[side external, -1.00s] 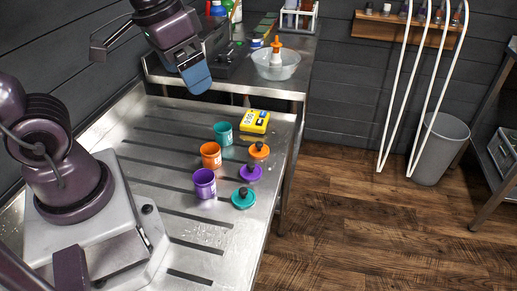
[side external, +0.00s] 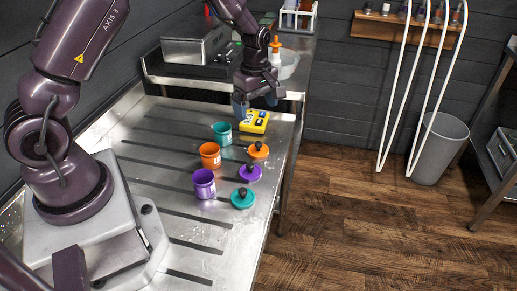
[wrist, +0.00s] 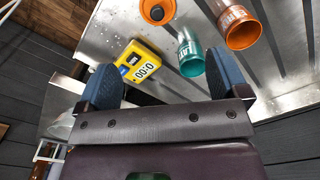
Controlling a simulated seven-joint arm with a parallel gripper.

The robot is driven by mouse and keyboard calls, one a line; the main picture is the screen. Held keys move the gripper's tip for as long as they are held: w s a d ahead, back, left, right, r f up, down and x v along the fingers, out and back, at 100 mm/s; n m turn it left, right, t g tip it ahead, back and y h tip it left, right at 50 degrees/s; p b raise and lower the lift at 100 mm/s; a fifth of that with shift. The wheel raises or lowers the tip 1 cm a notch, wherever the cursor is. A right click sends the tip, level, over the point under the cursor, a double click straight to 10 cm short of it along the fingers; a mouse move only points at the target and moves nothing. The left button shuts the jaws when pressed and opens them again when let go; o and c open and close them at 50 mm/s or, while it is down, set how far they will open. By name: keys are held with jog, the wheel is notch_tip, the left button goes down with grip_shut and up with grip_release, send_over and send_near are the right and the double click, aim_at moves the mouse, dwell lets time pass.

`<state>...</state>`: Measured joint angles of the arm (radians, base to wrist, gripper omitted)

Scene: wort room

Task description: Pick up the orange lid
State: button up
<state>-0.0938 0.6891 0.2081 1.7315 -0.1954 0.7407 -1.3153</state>
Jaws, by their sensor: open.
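The orange lid (side external: 258,150) lies on the steel counter with its dark knob up, right of the orange cup (side external: 210,155) and in front of the yellow timer (side external: 254,121). In the wrist view the orange lid (wrist: 157,11) is at the top edge, partly cut off. My gripper (side external: 256,104) is above the counter behind the timer, apart from the lid. In the wrist view its two blue fingers stand wide apart with nothing between them.
A purple lid (side external: 250,172) and a teal lid (side external: 243,198) lie in front of the orange lid. A teal cup (side external: 223,133) and a purple cup (side external: 204,183) stand to the left. A bowl (side external: 288,66) with a bottle stands behind. The counter's right edge is close to the lids.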

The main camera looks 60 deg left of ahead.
send_over(258, 142)
jog(key=shift+n, duration=0.3)
jog(key=f, duration=0.7)
jog(key=shift+s, duration=0.3)
jog(key=shift+w+f, duration=0.2)
jog(key=shift+f, duration=2.8)
jog(key=shift+c, duration=0.4)
jog(key=c, duration=0.9)
